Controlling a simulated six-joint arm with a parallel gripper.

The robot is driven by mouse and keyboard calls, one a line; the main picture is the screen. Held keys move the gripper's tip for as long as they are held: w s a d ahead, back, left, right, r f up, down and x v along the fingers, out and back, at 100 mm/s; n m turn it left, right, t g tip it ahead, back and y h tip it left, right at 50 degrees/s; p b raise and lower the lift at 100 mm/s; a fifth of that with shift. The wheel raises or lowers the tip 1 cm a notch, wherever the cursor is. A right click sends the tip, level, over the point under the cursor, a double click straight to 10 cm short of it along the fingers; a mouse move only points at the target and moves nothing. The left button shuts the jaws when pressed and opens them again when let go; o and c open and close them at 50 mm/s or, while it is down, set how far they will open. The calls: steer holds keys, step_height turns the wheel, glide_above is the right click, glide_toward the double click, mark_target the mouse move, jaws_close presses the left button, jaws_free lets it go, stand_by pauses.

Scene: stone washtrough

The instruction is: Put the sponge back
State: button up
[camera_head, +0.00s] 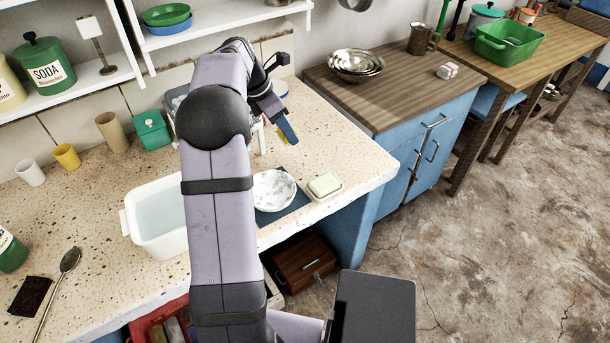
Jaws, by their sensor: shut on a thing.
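My gripper (279,117) is shut on a small blue and yellow block (288,132), which looks like the sponge. It holds the sponge tilted, near the back right of the speckled stone counter (345,158). The sponge appears above the counter, but its exact height is hard to tell. My own arm hides part of the counter behind it, including most of a pale rack-like thing (262,140) beside the gripper.
A white marbled bowl (272,190) stands on a dark blue mat (297,205), with a soap dish (327,192) to its right. A white basin of water (157,220) is left of my arm. Cups and a green box (151,131) line the wall. The counter's right end is clear.

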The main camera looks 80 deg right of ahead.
steer(key=shift+n, duration=0.5)
steer(key=shift+s+a+x, duration=0.15)
steer(key=shift+a+x, duration=0.25)
steer(key=shift+x, duration=1.65)
steer(key=shift+s+a+x, duration=0.1)
steer(key=shift+a+x, duration=0.3)
steer(key=shift+x, duration=1.7)
steer(key=shift+s+a+x, duration=0.15)
steer(key=shift+a+x, duration=0.25)
steer(key=shift+x, duration=1.65)
steer(key=shift+f, duration=0.3)
steer(key=o, duration=1)
steer(key=shift+c, duration=0.2)
steer(key=shift+r, duration=0.15)
steer(key=v, duration=1.2)
steer(key=shift+s+b, duration=0.2)
steer(key=shift+b, duration=0.15)
